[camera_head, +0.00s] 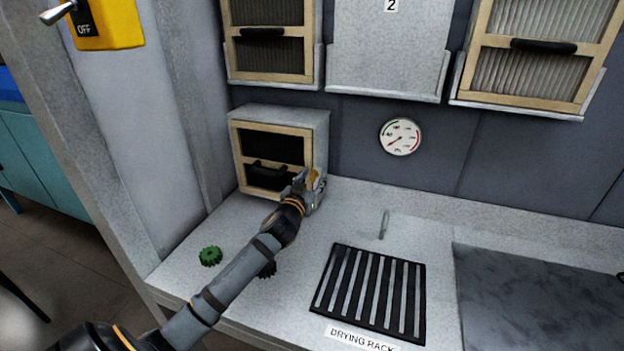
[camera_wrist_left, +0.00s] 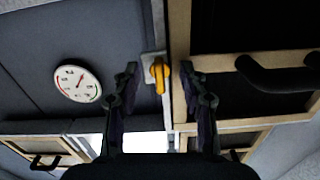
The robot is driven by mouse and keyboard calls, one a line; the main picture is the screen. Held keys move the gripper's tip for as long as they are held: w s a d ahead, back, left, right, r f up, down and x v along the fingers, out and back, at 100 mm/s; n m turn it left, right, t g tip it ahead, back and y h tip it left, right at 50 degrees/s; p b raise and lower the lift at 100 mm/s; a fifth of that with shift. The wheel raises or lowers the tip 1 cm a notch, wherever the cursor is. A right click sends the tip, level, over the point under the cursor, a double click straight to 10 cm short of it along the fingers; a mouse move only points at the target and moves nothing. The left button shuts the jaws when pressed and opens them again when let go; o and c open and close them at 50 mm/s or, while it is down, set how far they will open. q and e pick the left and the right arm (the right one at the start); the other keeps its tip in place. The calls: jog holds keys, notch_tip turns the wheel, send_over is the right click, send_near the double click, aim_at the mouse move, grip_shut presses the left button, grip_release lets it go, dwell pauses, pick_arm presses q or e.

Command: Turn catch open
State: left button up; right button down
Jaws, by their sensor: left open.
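The catch is a small yellow knob (camera_wrist_left: 158,75) on a pale plate, beside the wooden-framed door of the grey box (camera_head: 318,130). It shows as a bit of yellow in the head view (camera_head: 316,180), mostly hidden by my gripper. My left gripper (camera_head: 309,188) is at the box's front right corner. In the left wrist view its two fingers are open (camera_wrist_left: 160,88), one on each side of the catch in the picture; I cannot tell whether they touch it. The box door (camera_head: 270,165) with its black handle looks shut. My right gripper is not in view.
A green gear (camera_head: 210,256) lies on the grey counter, with a dark piece (camera_head: 267,270) partly behind my arm. A slatted drying rack (camera_head: 328,276) and a small upright metal pin (camera_head: 384,224) are to the right. A gauge (camera_head: 400,137) and filter units (camera_head: 275,78) are on the wall.

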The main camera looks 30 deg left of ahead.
aim_at(313, 177)
pick_arm(q)
jog(key=shift+v, duration=2.5)
jog(key=shift+r, duration=0.15)
